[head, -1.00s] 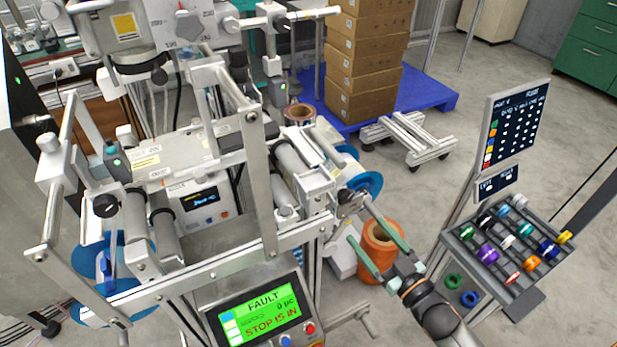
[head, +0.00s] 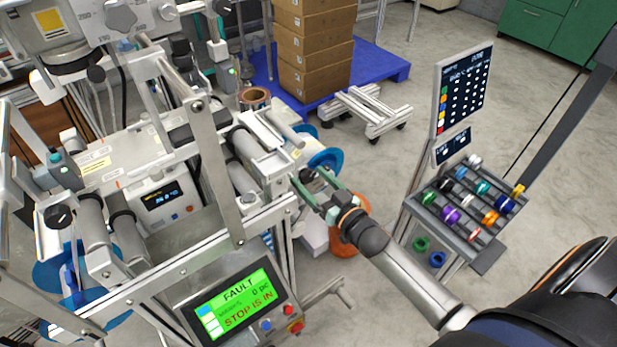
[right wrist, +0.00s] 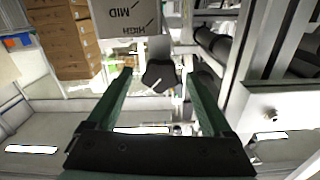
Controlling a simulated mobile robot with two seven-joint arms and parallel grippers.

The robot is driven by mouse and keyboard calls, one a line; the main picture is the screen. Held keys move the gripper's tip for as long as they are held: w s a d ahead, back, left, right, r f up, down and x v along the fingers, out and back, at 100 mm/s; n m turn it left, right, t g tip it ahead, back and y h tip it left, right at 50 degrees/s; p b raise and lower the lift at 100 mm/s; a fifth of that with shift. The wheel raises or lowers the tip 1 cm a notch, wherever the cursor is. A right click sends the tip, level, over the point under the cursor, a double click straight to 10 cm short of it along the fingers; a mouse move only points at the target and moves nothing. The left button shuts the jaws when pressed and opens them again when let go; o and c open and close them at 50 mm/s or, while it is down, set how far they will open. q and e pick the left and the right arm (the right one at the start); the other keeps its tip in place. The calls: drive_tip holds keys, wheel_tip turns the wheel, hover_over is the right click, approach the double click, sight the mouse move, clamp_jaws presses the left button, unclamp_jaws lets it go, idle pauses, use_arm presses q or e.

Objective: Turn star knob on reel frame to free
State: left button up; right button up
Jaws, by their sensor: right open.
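A dark star knob (right wrist: 160,76) with a white pointer line shows between my right fingertips in the right wrist view. In the head view a dark knob (head: 309,174) shows at the right end of the reel frame (head: 262,215), beside the blue reel (head: 325,160). My right gripper (head: 312,181) is open, its two green fingers pointing at this knob, one on each side in the picture. I cannot tell whether they touch it. A grey plate (right wrist: 125,20) above the knob reads MID and HIGH. I see no "free" mark. My left gripper is not in view.
A screen (head: 235,300) reading FAULT and STOP IS IN stands at the front of the frame. An orange spool (head: 350,236) is below my right gripper. A rack of coloured rolls (head: 468,210) stands right. Stacked boxes (head: 313,50) stand behind.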

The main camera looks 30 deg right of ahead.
drive_tip(key=shift+w+a, duration=0.15)
drive_tip(key=shift+w, duration=0.6)
drive_tip(key=shift+c, duration=0.2)
clamp_jaws()
